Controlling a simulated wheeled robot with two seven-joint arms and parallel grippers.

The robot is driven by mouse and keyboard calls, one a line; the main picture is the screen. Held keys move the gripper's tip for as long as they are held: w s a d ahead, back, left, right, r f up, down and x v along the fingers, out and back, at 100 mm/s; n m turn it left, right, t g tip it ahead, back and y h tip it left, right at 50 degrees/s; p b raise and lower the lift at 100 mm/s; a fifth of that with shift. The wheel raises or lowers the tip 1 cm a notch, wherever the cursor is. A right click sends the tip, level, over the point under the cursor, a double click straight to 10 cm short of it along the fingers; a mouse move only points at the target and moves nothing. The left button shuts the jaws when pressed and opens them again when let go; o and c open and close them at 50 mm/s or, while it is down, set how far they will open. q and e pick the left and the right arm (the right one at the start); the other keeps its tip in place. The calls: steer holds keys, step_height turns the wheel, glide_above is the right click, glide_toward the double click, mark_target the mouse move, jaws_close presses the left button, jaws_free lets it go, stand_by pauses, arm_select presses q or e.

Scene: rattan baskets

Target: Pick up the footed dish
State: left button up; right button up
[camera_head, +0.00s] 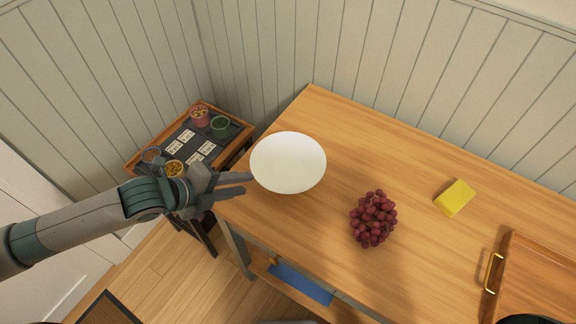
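The footed dish appears as a wide white bowl (289,163) standing upright at the left end of the wooden table; its foot is hidden beneath it. My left gripper (247,184) is at the dish's left side, with its fingers pointing right toward the rim. The fingers look parted, with a narrow gap between the tips and nothing visible held. The upper fingertip meets the dish's left edge in the picture; I cannot tell whether it touches. My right gripper is not in view.
The wooden table (420,160) also holds red grapes (373,218), a yellow block (455,198) and a wooden tray (540,265) with a brass handle. A low side table (243,129) with small pots and cards stands behind my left arm. Panelled walls close off the back.

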mark_target(266, 179)
arm_select(q)
steer(key=p+x, duration=0.1)
steer(key=x, duration=0.2)
steer(key=shift+w+d+f, duration=0.15)
steer(key=shift+w+d, duration=0.05)
steer(key=shift+d, duration=0.05)
steer(key=shift+w+d+f, duration=0.25)
steer(key=shift+d+f, duration=0.05)
steer(key=shift+f, duration=0.1)
steer(key=shift+p+x, duration=0.95)
steer(key=shift+p, duration=0.1)
steer(key=shift+p+x, duration=0.45)
steer(key=shift+x, duration=0.55)
steer(key=shift+w+d+f, duration=0.35)
steer(key=shift+w+f, duration=0.05)
jaws_close()
